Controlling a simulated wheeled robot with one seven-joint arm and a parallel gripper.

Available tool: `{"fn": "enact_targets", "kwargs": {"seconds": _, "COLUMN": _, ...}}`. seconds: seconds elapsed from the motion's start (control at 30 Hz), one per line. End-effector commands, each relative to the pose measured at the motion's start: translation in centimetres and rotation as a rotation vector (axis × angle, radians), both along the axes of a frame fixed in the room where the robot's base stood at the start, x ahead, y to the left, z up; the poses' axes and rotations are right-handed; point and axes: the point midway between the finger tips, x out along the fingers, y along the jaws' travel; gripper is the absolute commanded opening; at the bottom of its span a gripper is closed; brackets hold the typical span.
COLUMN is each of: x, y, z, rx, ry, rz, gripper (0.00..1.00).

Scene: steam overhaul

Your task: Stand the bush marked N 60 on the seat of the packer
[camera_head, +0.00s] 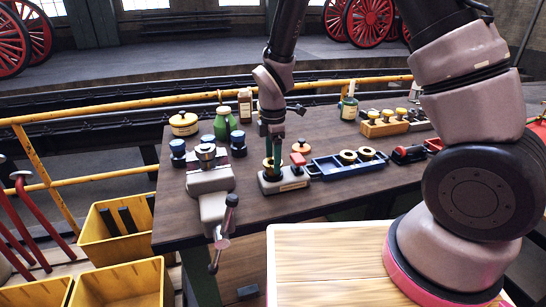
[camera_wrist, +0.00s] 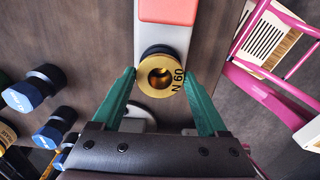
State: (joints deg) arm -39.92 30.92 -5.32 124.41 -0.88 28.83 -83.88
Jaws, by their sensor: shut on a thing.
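The brass bush marked N 60 (camera_wrist: 161,76) is between the green fingertips of my gripper (camera_wrist: 159,73), upright with its bore facing the wrist camera. In the head view my gripper (camera_head: 272,160) points down at the packer (camera_head: 284,184), a low grey block with a red block (camera_head: 298,159) at one end. In the wrist view the bush lies over the packer's grey body, with a dark round part showing just behind its rim. The fingers partly hide the bush in the head view. I cannot tell whether its underside touches the seat.
A blue tray (camera_head: 326,172) with two brass bushes is right of the packer. A grey vice (camera_head: 209,178) stands to the left, with dark blue-capped pieces and green bottles (camera_head: 224,123) around it. A wooden rack (camera_head: 384,129) stands at the back right. Yellow bins (camera_head: 118,284) are at lower left.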

Motion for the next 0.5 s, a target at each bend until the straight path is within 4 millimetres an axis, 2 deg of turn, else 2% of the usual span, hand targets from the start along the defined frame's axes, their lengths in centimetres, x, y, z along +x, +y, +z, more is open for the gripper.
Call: {"fn": "enact_targets", "kwargs": {"seconds": 0.5, "x": 0.00, "y": 0.00, "z": -0.65, "rx": 0.001, "ry": 0.000, "rz": 0.000, "gripper": 0.00}}
